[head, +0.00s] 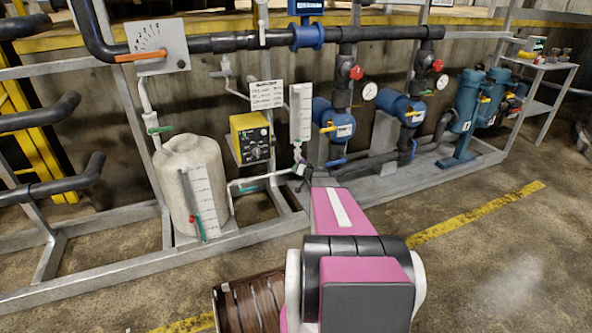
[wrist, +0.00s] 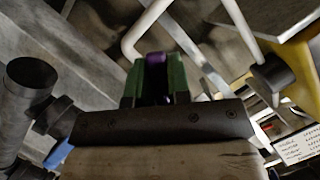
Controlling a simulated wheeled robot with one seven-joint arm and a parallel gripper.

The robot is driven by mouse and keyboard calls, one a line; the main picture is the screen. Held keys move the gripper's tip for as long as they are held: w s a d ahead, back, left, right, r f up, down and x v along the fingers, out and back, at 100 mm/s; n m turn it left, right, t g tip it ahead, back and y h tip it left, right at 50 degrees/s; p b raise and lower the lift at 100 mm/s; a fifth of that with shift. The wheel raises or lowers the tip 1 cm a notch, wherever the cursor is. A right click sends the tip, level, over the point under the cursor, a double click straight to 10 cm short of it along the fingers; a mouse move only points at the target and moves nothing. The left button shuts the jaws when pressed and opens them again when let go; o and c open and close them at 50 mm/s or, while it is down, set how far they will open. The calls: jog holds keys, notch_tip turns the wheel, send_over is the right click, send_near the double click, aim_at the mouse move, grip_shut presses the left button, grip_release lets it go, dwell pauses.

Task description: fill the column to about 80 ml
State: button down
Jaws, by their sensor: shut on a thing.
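The column (head: 300,112) is a narrow upright white tube with graduation marks, standing in the middle of the rack. Its marks and any liquid level are too small to read. My gripper (head: 303,177) is at the pipe fittings just below the column's foot. In the wrist view my gripper (wrist: 154,82) has its two green-padded fingers closed on a small purple handle (wrist: 155,60). Most of the handle is hidden between the fingers. The valve body under it is not clearly seen.
A white tank (head: 180,182) with a level scale stands left of the column, with a green handle (head: 160,130) above it. A yellow pump box (head: 250,138) and a teal-handled valve (head: 250,188) lie between. Blue valves and gauges are at right. The floor at right is clear.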

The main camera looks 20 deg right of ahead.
jog(key=shift+d+f+n+g+h, duration=0.15)
jog(key=shift+d+f+n+h, duration=0.1)
jog(key=shift+d+n+h, duration=0.75)
jog(key=shift+d+f+n+g+h, duration=0.2)
jog(key=shift+d+n+h, duration=0.4)
jog(key=shift+n, duration=0.8)
jog(key=c, duration=1.1)
grip_release()
jog(key=shift+o, duration=0.2)
jog(key=v, duration=1)
jog(key=shift+s, duration=0.35)
jog(key=shift+a, duration=0.15)
